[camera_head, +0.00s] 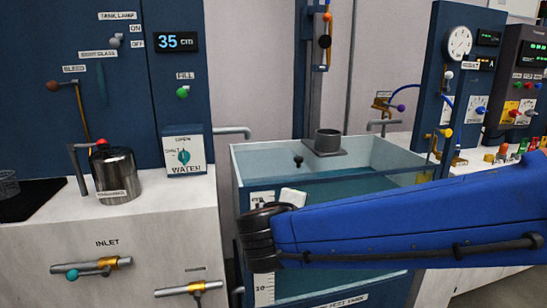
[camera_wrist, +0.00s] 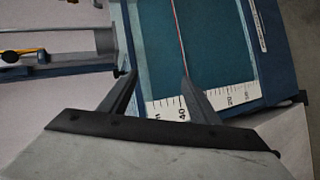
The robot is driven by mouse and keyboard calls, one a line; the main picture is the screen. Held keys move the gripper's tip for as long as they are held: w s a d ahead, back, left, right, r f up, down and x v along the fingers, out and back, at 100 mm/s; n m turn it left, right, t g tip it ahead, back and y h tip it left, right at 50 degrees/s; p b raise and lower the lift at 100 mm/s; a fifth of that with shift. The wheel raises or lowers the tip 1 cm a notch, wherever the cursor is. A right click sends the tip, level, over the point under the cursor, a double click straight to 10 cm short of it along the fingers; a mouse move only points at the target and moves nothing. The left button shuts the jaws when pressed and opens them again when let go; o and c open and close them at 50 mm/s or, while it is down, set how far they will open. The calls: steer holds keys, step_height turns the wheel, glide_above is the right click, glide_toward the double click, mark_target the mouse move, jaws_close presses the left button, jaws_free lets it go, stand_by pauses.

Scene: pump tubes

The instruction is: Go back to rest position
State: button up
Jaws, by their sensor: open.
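My gripper (camera_wrist: 159,78) shows in the wrist view with its two dark fingers spread apart and nothing between them. Beyond the fingers is the teal side of the water tank, with a white number scale (camera_wrist: 215,97) near the fingertips. I cannot tell how far the fingertips are from the tank. In the head view my blue arm reaches in from the right, across the front of the tank (camera_head: 400,165). Its dark wrist end is before the tank's left part. The fingers cannot be made out there.
A left bench carries a steel pot (camera_head: 117,178) and a WATER dial box (camera_head: 184,155). Valve handles (camera_head: 92,267) stick out from its front. A blue panel with a 35 cm display (camera_head: 176,42) stands behind. A gauge panel (camera_head: 460,42) and coloured knobs stand at the right.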

steer(key=s+d+f+m+g+h, duration=0.1)
steer(key=s+d+f+m+g, duration=0.25)
steer(key=d, duration=0.55)
steer(key=s+d+f+m+g, duration=0.2)
steer(key=s+d+f+g, duration=0.15)
steer(key=d, duration=0.55)
steer(key=s+d+f+m+y, duration=0.2)
steer(key=s+m, duration=0.1)
steer(key=s, duration=0.4)
steer(key=s+d+f+m+g+y, duration=0.1)
steer(key=s+d+f+m+y, duration=0.1)
steer(key=s, duration=0.5)
steer(key=shift+s+d+f+m+y, duration=0.2)
steer(key=shift+d+m+y, duration=0.3)
steer(key=shift+m, duration=0.75)
